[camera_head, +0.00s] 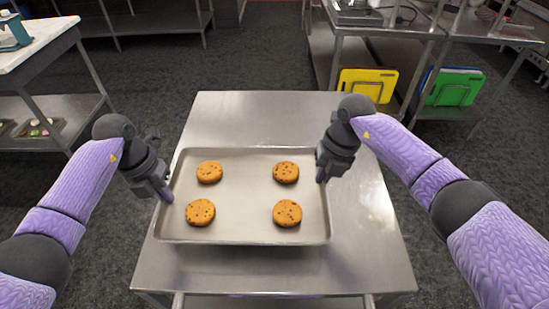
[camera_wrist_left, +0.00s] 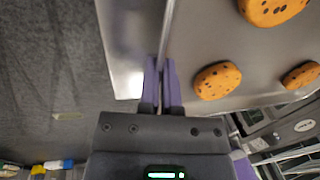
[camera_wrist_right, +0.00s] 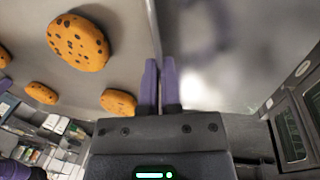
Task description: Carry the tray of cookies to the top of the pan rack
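The metal tray (camera_head: 243,226) with several chocolate-chip cookies (camera_head: 286,172) is level over the steel table (camera_head: 290,265). I cannot tell whether it touches the tabletop. My left gripper (camera_head: 164,194) is at the tray's left rim; the left wrist view shows its purple fingers (camera_wrist_left: 161,82) close together with the rim between them. My right gripper (camera_head: 322,178) is at the right rim; its fingers (camera_wrist_right: 160,82) are likewise close on the rim in the right wrist view. I cannot make out a pan rack in these views.
A white-topped counter (camera_head: 45,42) with a lower shelf stands at the left. Steel shelving at the upper right holds yellow (camera_head: 367,84) and green (camera_head: 455,87) boards. Dark floor (camera_head: 240,50) is clear behind the table.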

